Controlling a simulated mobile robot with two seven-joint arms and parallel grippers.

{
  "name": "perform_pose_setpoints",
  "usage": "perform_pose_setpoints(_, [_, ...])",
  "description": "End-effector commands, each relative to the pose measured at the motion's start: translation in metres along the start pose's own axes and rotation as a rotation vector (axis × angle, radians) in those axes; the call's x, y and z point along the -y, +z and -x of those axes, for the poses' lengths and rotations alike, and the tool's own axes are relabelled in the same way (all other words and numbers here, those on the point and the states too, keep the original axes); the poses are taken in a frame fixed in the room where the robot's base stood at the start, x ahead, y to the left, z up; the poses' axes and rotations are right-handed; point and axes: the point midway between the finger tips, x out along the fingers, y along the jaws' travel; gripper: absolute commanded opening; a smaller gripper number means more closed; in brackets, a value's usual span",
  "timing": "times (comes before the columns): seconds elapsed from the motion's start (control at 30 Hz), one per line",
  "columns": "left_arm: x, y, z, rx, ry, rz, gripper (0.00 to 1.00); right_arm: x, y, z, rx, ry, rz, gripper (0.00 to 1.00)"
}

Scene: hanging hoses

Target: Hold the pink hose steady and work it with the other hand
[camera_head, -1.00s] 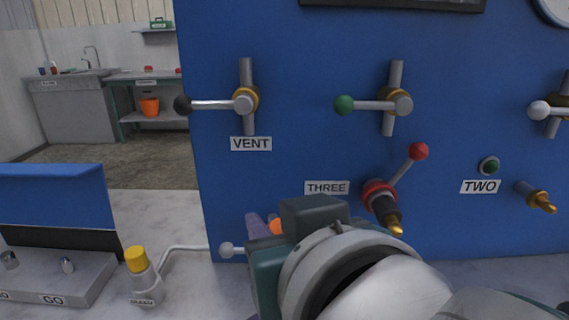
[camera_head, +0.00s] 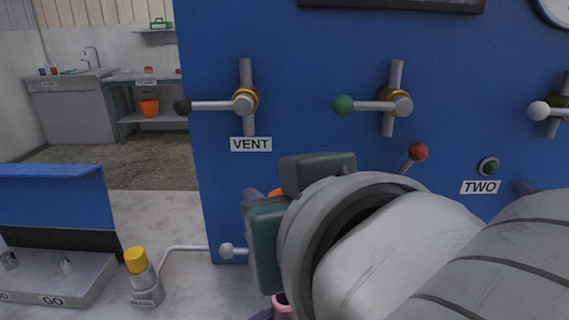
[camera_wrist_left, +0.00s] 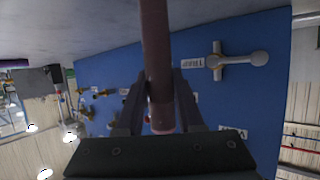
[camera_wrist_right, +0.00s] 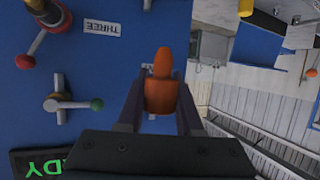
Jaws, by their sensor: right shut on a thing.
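A pink hose (camera_wrist_left: 157,60) runs through the left wrist view, dull pink in the shade. My left gripper (camera_wrist_left: 158,100) has its fingers against both sides of it. In the head view a short pink piece of hose (camera_head: 283,307) shows at the bottom, with a purple finger beside it; the rest is behind my right arm. My right gripper (camera_wrist_right: 160,98) is shut on an orange tapered piece (camera_wrist_right: 160,82). In the head view a bit of this orange piece (camera_head: 275,193) shows past my right gripper's housing, in front of the blue panel.
The blue panel (camera_head: 320,40) carries the VENT valve (camera_head: 244,103), a green-knobbed valve (camera_head: 345,105) and a red-knobbed lever (camera_head: 418,152).

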Motion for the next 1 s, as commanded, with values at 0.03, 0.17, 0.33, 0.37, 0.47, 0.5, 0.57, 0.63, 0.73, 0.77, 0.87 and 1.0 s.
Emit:
perform_pose_setpoints(0.03, [0.000, 0.000, 0.000, 0.001, 0.000, 0.000, 0.42, 0.000, 0.000, 0.000, 0.000, 0.000, 0.000, 0.00])
perform_pose_setpoints(0.17, [0.000, 0.000, 0.000, 0.001, 0.000, 0.000, 0.56, 0.000, 0.000, 0.000, 0.000, 0.000, 0.000, 0.00])
perform_pose_setpoints(0.33, [0.000, 0.000, 0.000, 0.000, 0.000, 0.000, 0.71, 0.000, 0.000, 0.000, 0.000, 0.000, 0.000, 0.00])
perform_pose_setpoints(0.37, [0.000, 0.000, 0.000, 0.000, 0.000, 0.000, 0.71, 0.000, 0.000, 0.000, 0.000, 0.000, 0.000, 0.00])
perform_pose_setpoints(0.47, [0.000, 0.000, 0.000, 0.000, 0.000, 0.000, 0.71, 0.000, 0.000, 0.000, 0.000, 0.000, 0.000, 0.00])
perform_pose_setpoints(0.5, [0.000, 0.000, 0.000, 0.000, 0.000, 0.000, 0.71, 0.000, 0.000, 0.000, 0.000, 0.000, 0.000, 0.00])
perform_pose_setpoints(0.57, [0.000, 0.000, 0.001, 0.000, 0.000, 0.000, 0.71, 0.000, 0.000, 0.000, 0.000, 0.000, 0.000, 0.00])
perform_pose_setpoints(0.63, [0.000, 0.000, 0.004, 0.000, 0.000, 0.000, 0.71, 0.000, 0.000, 0.000, 0.000, 0.000, 0.000, 0.00])
perform_pose_setpoints(0.73, [0.001, 0.001, 0.014, 0.002, -0.001, 0.000, 0.71, 0.000, 0.000, 0.000, 0.000, 0.000, 0.000, 0.00])
perform_pose_setpoints(0.77, [0.000, 0.001, 0.018, 0.002, -0.001, 0.000, 0.71, 0.000, 0.000, 0.000, 0.000, 0.000, 0.000, 0.00])
perform_pose_setpoints(0.87, [0.000, 0.002, 0.037, 0.003, 0.000, -0.001, 0.71, 0.000, 0.000, 0.000, 0.000, 0.000, 0.000, 0.00])
perform_pose_setpoints(1.0, [-0.001, 0.002, 0.068, 0.003, 0.001, 0.000, 0.71, 0.000, 0.000, 0.000, 0.000, 0.000, 0.000, 0.00])
